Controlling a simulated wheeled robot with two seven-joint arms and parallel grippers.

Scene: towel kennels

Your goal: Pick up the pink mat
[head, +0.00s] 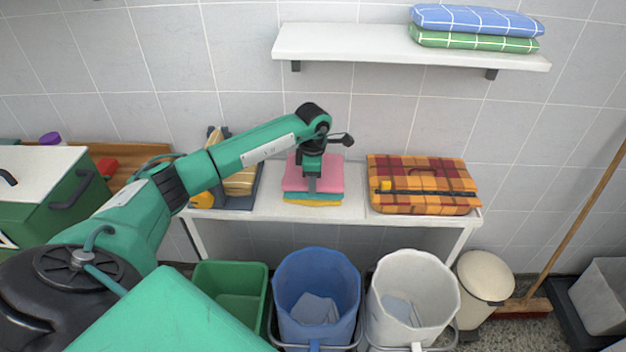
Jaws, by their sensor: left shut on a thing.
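The pink mat (329,172) is the top piece of a small stack of folded cloths on the white table against the wall. A teal layer (312,195) and a yellow layer (314,203) show beneath it. My left gripper (312,186) reaches down from above at the front of the stack and is shut on the pink mat. The gripper and wrist hide part of the mat, and I cannot tell whether it is lifted clear of the layers below. My right gripper is not in view.
A plaid orange and red folded piece (425,172) lies on the white table (270,205) to the right. A shelf (350,43) hangs above with folded blue and green towels (475,22). A blue bucket (287,262), a white bucket (385,270) and a green tub (208,275) stand in front.

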